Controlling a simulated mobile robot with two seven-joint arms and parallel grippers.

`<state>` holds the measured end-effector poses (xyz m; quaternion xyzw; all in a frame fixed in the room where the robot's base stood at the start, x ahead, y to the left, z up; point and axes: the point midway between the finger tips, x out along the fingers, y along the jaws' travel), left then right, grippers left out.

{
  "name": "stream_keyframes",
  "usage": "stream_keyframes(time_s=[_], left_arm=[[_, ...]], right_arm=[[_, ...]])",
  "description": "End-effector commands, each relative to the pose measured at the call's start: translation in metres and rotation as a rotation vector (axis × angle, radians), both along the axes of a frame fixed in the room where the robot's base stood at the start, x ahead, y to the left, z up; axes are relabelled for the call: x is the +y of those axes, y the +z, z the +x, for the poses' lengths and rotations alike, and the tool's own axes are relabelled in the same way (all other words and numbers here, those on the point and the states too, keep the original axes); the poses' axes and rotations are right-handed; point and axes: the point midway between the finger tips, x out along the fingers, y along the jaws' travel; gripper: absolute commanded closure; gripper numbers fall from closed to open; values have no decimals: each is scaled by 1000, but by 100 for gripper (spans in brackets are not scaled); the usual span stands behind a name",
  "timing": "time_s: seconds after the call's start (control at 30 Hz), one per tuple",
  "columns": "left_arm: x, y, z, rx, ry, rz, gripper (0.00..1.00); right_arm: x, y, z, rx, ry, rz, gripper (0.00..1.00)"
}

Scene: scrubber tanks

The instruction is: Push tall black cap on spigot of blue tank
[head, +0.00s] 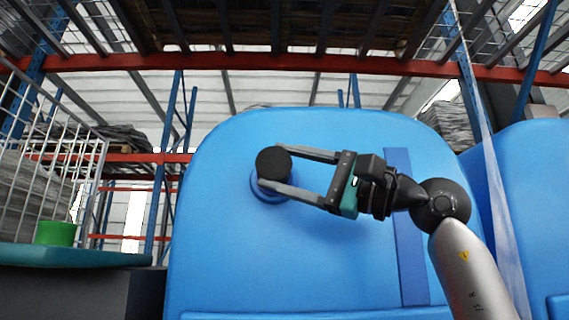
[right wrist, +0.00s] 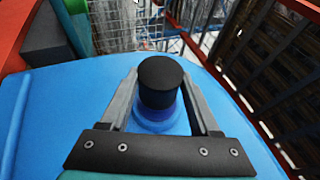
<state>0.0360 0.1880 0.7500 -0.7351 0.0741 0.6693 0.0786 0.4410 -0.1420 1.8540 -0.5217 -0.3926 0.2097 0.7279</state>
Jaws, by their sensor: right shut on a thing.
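The blue tank (head: 330,260) fills the middle of the head view. Its blue spigot (head: 265,190) sticks out near the tank's upper left. The tall black cap (head: 273,162) is at the spigot's outer end, and my right gripper (head: 272,170) is shut on it, one finger on each side. In the right wrist view the black cap (right wrist: 160,82) stands between the two fingers, lined up with the blue spigot (right wrist: 160,118) directly behind it. Whether the cap is fully seated cannot be told. My left gripper is not in view.
A green cup-like container (head: 56,233) stands on a teal-topped surface (head: 75,256) at the left, beside a white wire cage (head: 45,170). Another blue tank (head: 540,200) is at the right. Red and blue racking (head: 300,62) stands behind and overhead.

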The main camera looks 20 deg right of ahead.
Motion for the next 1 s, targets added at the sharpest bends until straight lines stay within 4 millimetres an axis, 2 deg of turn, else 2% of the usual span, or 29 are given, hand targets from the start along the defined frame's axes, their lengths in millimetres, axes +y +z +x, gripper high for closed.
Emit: stream_keyframes(time_s=[0.37,0.73,0.77,1.0], left_arm=[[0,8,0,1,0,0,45],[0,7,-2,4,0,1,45],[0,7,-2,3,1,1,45],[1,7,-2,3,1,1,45]], right_arm=[[-5,0,13,1,-5,1,93],[-9,1,24,0,-9,6,93],[-9,1,24,-1,-8,4,35],[-8,0,23,1,-5,2,8]])
